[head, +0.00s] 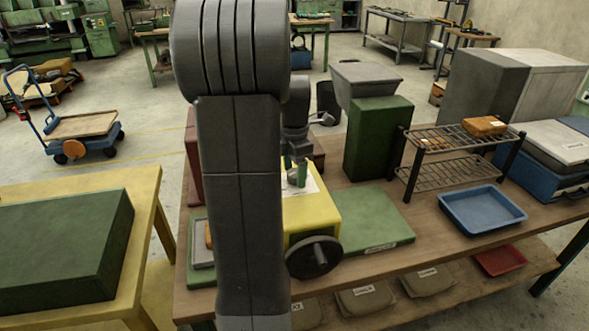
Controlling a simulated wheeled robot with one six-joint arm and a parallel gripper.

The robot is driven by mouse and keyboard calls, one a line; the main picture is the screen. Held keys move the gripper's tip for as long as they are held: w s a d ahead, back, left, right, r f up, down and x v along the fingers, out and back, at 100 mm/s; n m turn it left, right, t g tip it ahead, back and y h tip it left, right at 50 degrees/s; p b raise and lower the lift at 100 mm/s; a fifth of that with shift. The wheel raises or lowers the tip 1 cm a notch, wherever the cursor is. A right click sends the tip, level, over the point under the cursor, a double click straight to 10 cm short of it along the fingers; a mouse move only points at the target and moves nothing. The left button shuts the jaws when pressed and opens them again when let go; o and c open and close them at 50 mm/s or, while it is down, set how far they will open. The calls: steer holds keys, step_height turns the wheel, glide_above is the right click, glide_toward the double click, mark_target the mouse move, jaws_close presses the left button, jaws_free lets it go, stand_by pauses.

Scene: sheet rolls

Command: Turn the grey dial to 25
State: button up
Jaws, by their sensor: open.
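A yellow machine box (317,216) stands on the brown workbench, partly hidden behind my arm. A pale plate (309,187) lies on its top, with a small grey knob-like part (293,178) that looks like the grey dial. Its scale and pointer are too small to read. My gripper (296,172) points down over the plate, its greenish fingers open and close around or beside the grey part. I cannot tell whether they touch it. A dark handwheel (314,257) is on the box's front face.
A green board (372,222), a wire rack (450,165) and a blue tray (482,210) lie to the right. A yellow table (148,215) with a green block stands left.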

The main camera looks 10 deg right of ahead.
steer(key=shift+c, duration=0.5)
steer(key=c, duration=0.9)
